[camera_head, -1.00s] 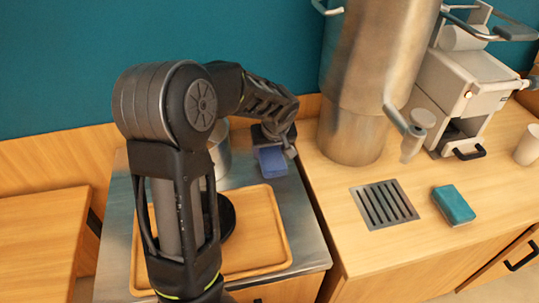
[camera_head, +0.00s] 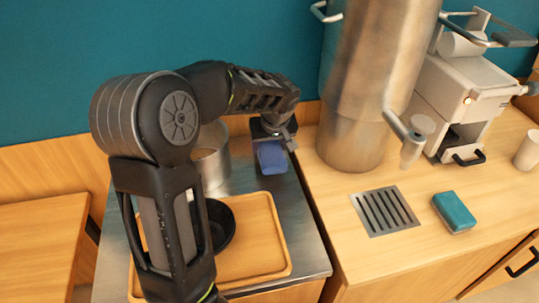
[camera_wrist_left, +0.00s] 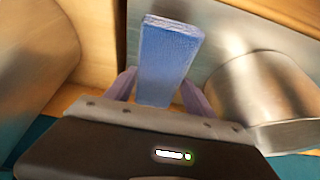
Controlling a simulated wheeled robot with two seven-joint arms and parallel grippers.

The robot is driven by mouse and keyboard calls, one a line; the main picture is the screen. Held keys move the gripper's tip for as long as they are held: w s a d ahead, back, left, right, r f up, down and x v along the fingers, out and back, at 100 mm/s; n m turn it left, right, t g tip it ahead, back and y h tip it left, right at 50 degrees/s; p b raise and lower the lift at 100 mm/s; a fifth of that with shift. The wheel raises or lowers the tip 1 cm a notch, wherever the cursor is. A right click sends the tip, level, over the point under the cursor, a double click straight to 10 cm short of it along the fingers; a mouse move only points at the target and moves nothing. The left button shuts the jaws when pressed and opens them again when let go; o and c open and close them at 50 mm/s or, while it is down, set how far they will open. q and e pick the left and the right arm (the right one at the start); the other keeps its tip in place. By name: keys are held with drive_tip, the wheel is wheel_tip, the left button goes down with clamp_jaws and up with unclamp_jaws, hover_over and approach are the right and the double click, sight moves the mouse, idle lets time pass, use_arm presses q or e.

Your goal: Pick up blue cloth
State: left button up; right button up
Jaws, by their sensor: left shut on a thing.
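The blue cloth (camera_head: 271,157) is a folded blue block, held in my left gripper (camera_head: 273,140) above the metal counter near the back wall. In the left wrist view the cloth (camera_wrist_left: 168,58) stands out between the two fingers of my left gripper (camera_wrist_left: 160,92), which are shut on it. Its lower end is hidden by the gripper body. My right gripper is in neither view.
A metal pot (camera_head: 211,160) stands just left of the cloth. A wooden tray (camera_head: 262,235) with a black bowl (camera_head: 220,225) lies in front. A tall metal urn (camera_head: 355,140) stands to the right. A teal sponge (camera_head: 454,212) lies beside a drain grate (camera_head: 385,210).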

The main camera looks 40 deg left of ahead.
sight(270, 149)
use_arm(q)
wheel_tip(270, 149, up, 6)
drive_tip(key=shift+f, duration=0.1)
idle(0.5)
